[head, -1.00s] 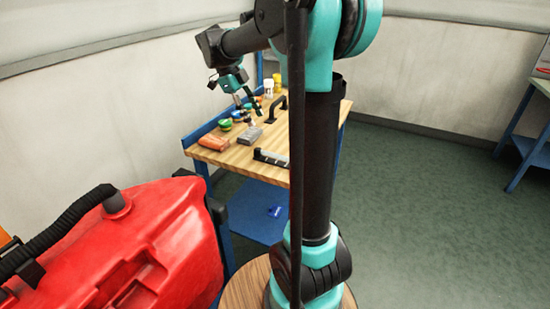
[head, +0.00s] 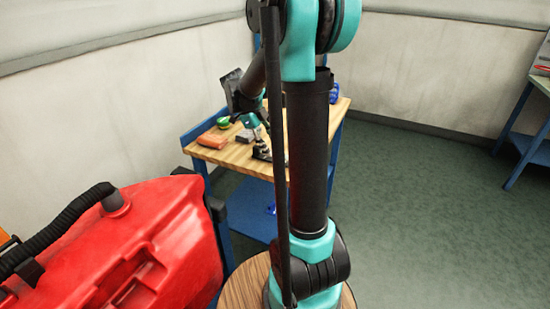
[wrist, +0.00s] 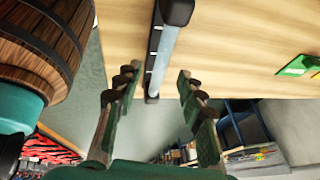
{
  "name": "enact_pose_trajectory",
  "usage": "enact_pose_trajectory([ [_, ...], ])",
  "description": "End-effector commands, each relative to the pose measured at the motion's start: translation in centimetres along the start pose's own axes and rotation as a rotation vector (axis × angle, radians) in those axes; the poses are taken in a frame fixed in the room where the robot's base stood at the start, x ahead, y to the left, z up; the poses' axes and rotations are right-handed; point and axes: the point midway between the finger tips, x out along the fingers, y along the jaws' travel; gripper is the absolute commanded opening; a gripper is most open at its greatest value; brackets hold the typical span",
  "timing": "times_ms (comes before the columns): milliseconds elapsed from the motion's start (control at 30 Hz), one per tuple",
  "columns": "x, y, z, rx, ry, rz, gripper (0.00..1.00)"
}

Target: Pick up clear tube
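The clear tube (wrist: 160,58) shows in the wrist view as a pale, see-through rod with black ends on the wooden table (wrist: 235,35). Its near black end lies at the table's edge. My gripper (wrist: 157,85) is open, with one finger on each side of the tube's near part in the picture. The wrist view does not show whether the fingers touch it or how far above it they are. In the head view my gripper (head: 260,148) is low over the table's front part, and the tube is mostly hidden there by my gripper and arm.
A red tank (head: 130,240) with a black hose stands at the front left. Open floor lies at the right.

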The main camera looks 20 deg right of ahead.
Motion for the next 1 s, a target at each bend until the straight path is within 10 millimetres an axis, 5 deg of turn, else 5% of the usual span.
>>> enact_pose_trajectory([
  [200,2.6,-0.1,0.0,0.002,0.0,0.0,0.39],
  [467,2.9,0.0,0.0,0.001,0.0,0.0,0.39],
  [800,2.8,0.0,0.0,0.0,0.0,0.0,0.0],
  [1000,2.8,0.0,0.0,0.0,0.0,0.0,0.0],
])
